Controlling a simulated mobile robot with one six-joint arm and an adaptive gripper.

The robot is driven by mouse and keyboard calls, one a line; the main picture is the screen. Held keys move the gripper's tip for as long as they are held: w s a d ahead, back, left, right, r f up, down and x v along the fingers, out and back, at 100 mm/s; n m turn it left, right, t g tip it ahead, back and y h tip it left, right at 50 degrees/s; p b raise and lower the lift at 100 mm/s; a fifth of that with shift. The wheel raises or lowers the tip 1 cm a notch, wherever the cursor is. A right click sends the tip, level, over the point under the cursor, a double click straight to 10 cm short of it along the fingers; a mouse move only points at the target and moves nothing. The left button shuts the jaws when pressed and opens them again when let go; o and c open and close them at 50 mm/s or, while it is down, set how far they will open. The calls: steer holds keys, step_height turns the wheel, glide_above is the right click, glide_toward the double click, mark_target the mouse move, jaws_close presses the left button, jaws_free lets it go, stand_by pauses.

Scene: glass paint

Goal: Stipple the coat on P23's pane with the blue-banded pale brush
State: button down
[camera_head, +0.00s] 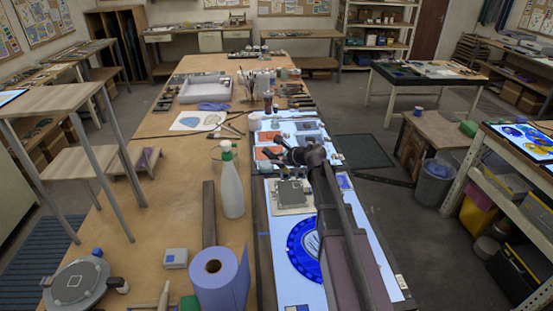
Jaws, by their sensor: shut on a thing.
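My gripper (286,154) is dark and small in the view, above the lit glass bench, just beyond a small grey square pane (289,193) on a cream board (282,210). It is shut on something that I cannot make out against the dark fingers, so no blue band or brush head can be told. My arm comes up from the bottom right and covers part of the bench. No P23 label is readable, and I cannot tell which pane is P23. Several thin tools, perhaps brushes, lie on the wooden table (150,215) left of the bench.
A spray bottle (231,186) stands left of the bench, close to its edge. A blue paper roll (219,282) stands nearer. A blue round glass piece (303,248) lies on the bench. Jars and a white tray (204,88) are farther back. An orange pane (270,137) lies beyond.

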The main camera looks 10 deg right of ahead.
mark_target(285, 168)
steer(key=shift+a, duration=0.25)
steer(key=shift+f, duration=0.1)
steer(key=shift+f, duration=0.1)
steer(key=d+f+b, duration=0.3)
steer(key=f+b, duration=0.1)
steer(key=shift+s+d+f+b, duration=0.1)
steer(key=shift+d+f+b, duration=0.05)
steer(key=shift+d+b, duration=0.2)
steer(key=s, duration=0.5)
steer(key=shift+a, duration=0.25)
steer(key=shift+s, duration=1)
steer(key=shift+w+f, duration=0.1)
steer(key=shift+f, duration=0.1)
steer(key=shift+f+b, duration=0.5)
steer(key=shift+b, duration=0.2)
stand_by(1.0)
